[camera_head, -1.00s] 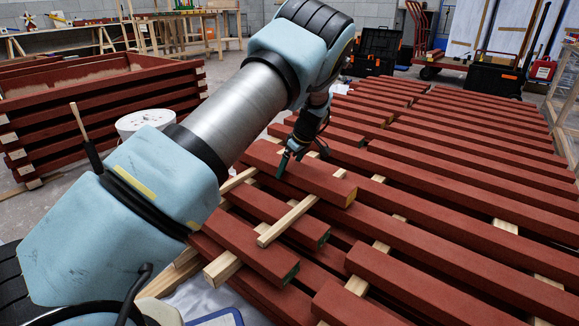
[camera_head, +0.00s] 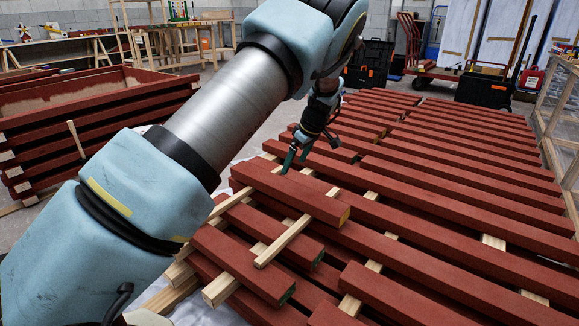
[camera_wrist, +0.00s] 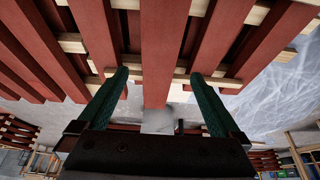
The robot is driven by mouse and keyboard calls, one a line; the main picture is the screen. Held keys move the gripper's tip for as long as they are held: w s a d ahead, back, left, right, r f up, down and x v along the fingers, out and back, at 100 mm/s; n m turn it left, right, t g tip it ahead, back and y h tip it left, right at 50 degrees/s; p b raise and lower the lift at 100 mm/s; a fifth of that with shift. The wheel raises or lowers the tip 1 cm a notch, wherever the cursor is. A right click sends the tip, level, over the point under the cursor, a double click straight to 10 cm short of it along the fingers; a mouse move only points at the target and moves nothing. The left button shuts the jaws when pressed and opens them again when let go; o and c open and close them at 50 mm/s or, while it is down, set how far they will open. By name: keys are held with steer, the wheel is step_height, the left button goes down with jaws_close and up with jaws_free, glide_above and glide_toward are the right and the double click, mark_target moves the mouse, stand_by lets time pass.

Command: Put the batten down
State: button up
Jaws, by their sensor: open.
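The dark red batten with a yellow end (camera_head: 290,192) lies over pale wooden crosspieces (camera_head: 283,243), on top of the front left of the red batten stack. My gripper (camera_head: 297,157) is just above and behind its far edge in the head view, with green fingers pointing down. In the wrist view my gripper (camera_wrist: 159,74) has its two green fingers spread wide. A red batten (camera_wrist: 166,55) runs up the picture between them, with clear gaps at both sides; nothing is clamped. Exact height of the fingertips above the batten is hard to tell.
Many red battens (camera_head: 450,185) lie in rows to the right. Another red stack (camera_head: 90,130) stands at left. A black toolbox (camera_head: 484,88) and a red trolley (camera_head: 412,45) are behind. Grey floor lies between the stacks.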

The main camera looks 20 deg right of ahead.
steer(key=shift+s+r, duration=0.1)
steer(key=shift+r, duration=0.1)
steer(key=a+r+m+g+h, duration=0.1)
steer(key=a+r, duration=0.1)
steer(key=a, duration=0.9)
steer(key=a+r+g, duration=0.1)
steer(key=a+r, duration=0.2)
steer(key=a, duration=0.8)
steer(key=s+a+r+m, duration=0.1)
steer(key=s+a+m, duration=0.1)
steer(key=s+a, duration=0.6)
steer(key=s+a+r+m+h, duration=0.1)
steer(key=s+a+r+m, duration=0.1)
steer(key=s+a, duration=0.7)
steer(key=a+m, duration=0.1)
steer(key=a, duration=0.2)
steer(key=shift+s+a+m, duration=0.15)
steer(key=shift+a+m, duration=0.05)
steer(key=shift+m, duration=0.1)
steer(key=shift+r, duration=0.1)
